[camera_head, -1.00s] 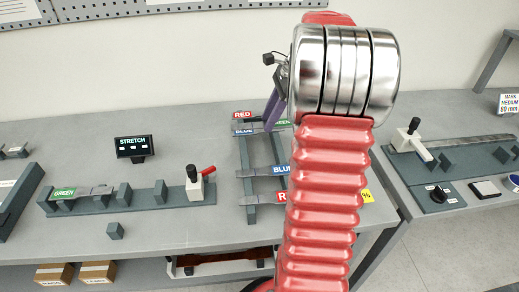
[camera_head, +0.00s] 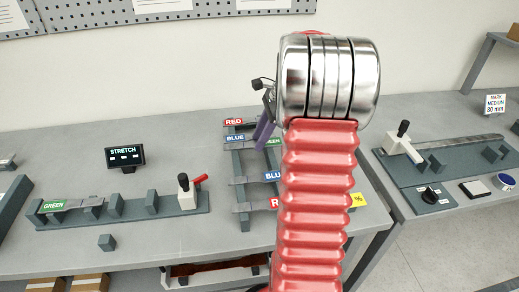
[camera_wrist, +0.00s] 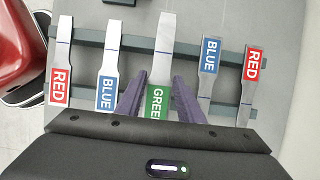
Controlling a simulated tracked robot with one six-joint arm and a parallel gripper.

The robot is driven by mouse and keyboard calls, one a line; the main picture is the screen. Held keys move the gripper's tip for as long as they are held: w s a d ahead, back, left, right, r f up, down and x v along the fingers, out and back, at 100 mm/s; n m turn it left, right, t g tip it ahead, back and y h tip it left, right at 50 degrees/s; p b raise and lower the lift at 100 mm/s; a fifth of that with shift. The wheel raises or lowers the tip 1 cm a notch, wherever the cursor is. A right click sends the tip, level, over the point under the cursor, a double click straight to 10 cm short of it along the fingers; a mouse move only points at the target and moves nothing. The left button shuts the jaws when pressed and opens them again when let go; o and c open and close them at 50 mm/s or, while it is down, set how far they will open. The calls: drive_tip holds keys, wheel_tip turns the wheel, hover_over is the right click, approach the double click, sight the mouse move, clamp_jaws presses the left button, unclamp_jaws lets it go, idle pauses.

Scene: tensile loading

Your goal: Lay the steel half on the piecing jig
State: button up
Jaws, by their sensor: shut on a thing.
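In the wrist view, my gripper (camera_wrist: 160,82) has its purple fingers on both sides of a grey steel half (camera_wrist: 164,42) with a green label, shut on it at the label end. In the head view the gripper (camera_head: 262,138) is at the rack's far end, partly hidden by my arm; the green label (camera_head: 273,142) shows beside it. I cannot tell whether the half is clear of the rack. No jig is named in view. A left bench fixture (camera_head: 175,201) with upright blocks bears another green-labelled half (camera_head: 58,205). A right bench fixture (camera_head: 408,171) has a long metal strip and blocks.
The dark rack (camera_wrist: 225,48) bears red- and blue-labelled halves on both sides of the held one. A STRETCH display (camera_head: 125,157) stands behind the left fixture. A small loose block (camera_head: 106,242) lies in front. A gap separates the two benches.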

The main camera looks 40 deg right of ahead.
drive_tip(key=shift+f, duration=2.45)
drive_tip(key=shift+f, duration=0.15)
drive_tip(key=o, duration=1.3)
drive_tip(key=v, duration=1.2)
